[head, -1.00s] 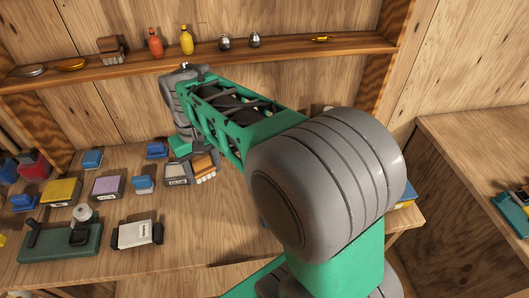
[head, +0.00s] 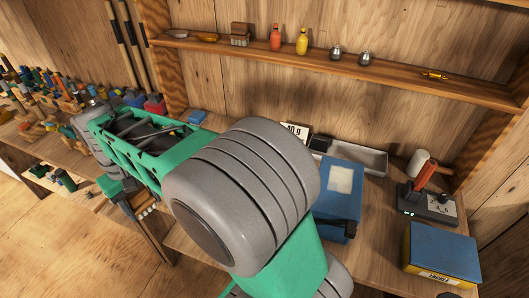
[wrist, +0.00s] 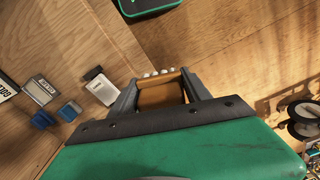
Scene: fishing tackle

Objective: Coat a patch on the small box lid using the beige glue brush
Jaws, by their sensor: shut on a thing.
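My gripper (wrist: 160,92) is shut on a small tan-brown block (wrist: 162,97) with a row of white rounded tips along its edge. I cannot tell whether this is the beige glue brush. In the head view, my gripper (head: 138,205) is at the left, beyond the bench's left front edge, partly hidden by my arm. A blue box (head: 323,203) with a pale square patch (head: 340,180) on its lid stands on the bench right of my arm. A second blue-topped box (head: 443,255) with yellow sides stands farther right. I cannot tell which is the small box.
A grey tray (head: 372,160) and a white card (head: 295,132) lie behind the blue box. A dark stand with a red arm (head: 423,178) is at the right. A shelf (head: 340,66) with bottles runs along the back. A crowded bench (head: 50,95) is at the far left.

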